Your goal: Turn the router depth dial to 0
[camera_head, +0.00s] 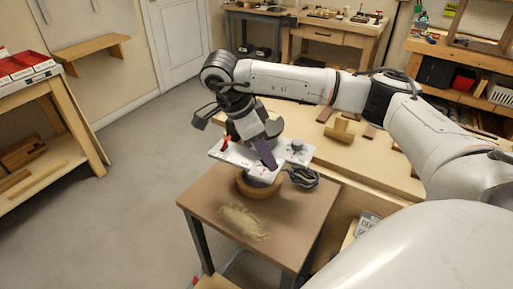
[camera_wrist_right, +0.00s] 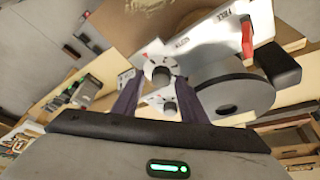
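A white plate-like panel (camera_head: 228,154) sits on a round wooden base (camera_head: 245,187) on a small brown table; it also shows in the right wrist view (camera_wrist_right: 210,48). A round grey dial (camera_wrist_right: 160,69) with marks around it is in the wrist view, with a second round knob (camera_wrist_right: 168,106) below it. I cannot read numbers at either. My right gripper (camera_head: 266,160) points down over the panel. In the wrist view its dark purple fingers (camera_wrist_right: 156,82) are apart, with the dial in the gap between their tips; contact cannot be told. My left gripper is not in view.
A red lever (camera_head: 226,143) stands on the panel's left; in the wrist view a red part (camera_wrist_right: 247,38) and a large dark disc (camera_wrist_right: 233,97) are at the right. Sawdust (camera_head: 243,221) lies on the table (camera_head: 200,197). A bench (camera_head: 380,165) with wooden pieces is behind.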

